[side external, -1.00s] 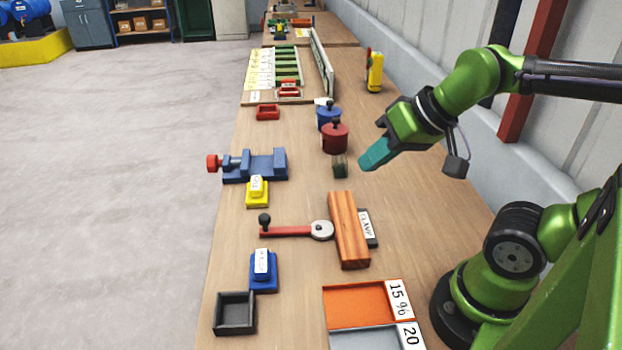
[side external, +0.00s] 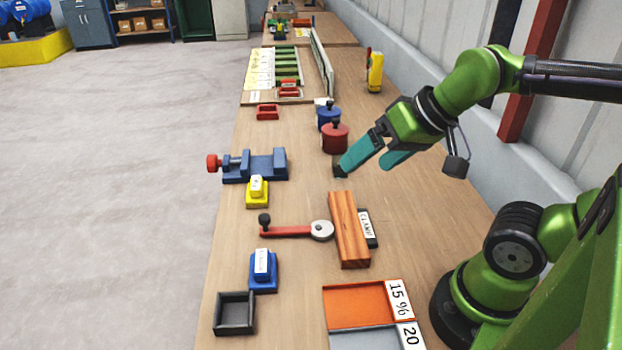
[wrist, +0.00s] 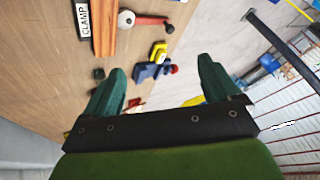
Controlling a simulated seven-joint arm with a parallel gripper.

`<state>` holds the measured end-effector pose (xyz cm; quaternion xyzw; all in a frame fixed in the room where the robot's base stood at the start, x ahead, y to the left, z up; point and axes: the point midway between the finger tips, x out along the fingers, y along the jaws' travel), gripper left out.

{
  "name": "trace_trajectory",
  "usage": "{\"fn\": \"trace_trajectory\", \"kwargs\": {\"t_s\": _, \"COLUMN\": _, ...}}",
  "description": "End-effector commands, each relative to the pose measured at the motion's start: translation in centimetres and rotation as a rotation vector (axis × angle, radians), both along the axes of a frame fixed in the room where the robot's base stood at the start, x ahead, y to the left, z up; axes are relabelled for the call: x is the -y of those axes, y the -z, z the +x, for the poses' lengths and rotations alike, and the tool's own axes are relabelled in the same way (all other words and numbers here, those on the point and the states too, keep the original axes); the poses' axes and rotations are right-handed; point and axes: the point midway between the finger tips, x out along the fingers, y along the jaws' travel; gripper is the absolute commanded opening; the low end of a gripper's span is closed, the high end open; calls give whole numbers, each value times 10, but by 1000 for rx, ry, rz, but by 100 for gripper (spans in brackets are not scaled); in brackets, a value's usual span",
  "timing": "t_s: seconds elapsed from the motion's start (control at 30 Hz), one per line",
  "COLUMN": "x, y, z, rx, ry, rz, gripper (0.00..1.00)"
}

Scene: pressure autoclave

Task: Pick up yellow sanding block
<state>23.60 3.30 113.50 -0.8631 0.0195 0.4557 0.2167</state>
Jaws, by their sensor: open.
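The yellow sanding block (side external: 257,197) sits on the workbench left of centre, in front of the blue vise, with a white label on top. It also shows in the wrist view (wrist: 159,49), beyond and between the fingertips. My gripper (side external: 367,165) is open and empty, above the bench to the right of the yellow block and well apart from it. In the wrist view its two teal fingers (wrist: 160,72) are spread wide.
The blue vise (side external: 262,165) stands close behind the yellow block. A red lever (side external: 287,231), wooden plank (side external: 347,230) and blue block (side external: 263,272) lie nearer. A small dark block (side external: 338,174) is partly hidden by one finger.

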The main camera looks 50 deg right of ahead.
Motion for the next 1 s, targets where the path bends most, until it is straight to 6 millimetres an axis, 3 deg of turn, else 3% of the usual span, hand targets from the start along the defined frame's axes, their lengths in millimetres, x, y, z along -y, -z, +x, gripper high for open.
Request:
{"fn": "trace_trajectory", "kwargs": {"t_s": 0.23, "x": -1, "y": 0, "z": 0, "rx": -2, "ry": -6, "rz": 0, "gripper": 89}}
{"fn": "trace_trajectory", "kwargs": {"t_s": 0.33, "x": -6, "y": 11, "z": 2, "rx": -48, "ry": -26, "rz": 2, "gripper": 89}}
{"fn": "trace_trajectory", "kwargs": {"t_s": 0.47, "x": -14, "y": 20, "z": 23, "rx": -129, "ry": -67, "rz": -4, "gripper": 89}}
{"fn": "trace_trajectory", "kwargs": {"t_s": 0.77, "x": -25, "y": 42, "z": 120, "rx": -325, "ry": -21, "rz": -75, "gripper": 89}}
{"fn": "trace_trajectory", "kwargs": {"t_s": 1.0, "x": -34, "y": 82, "z": 207, "rx": -413, "ry": 139, "rz": -194, "gripper": 89}}
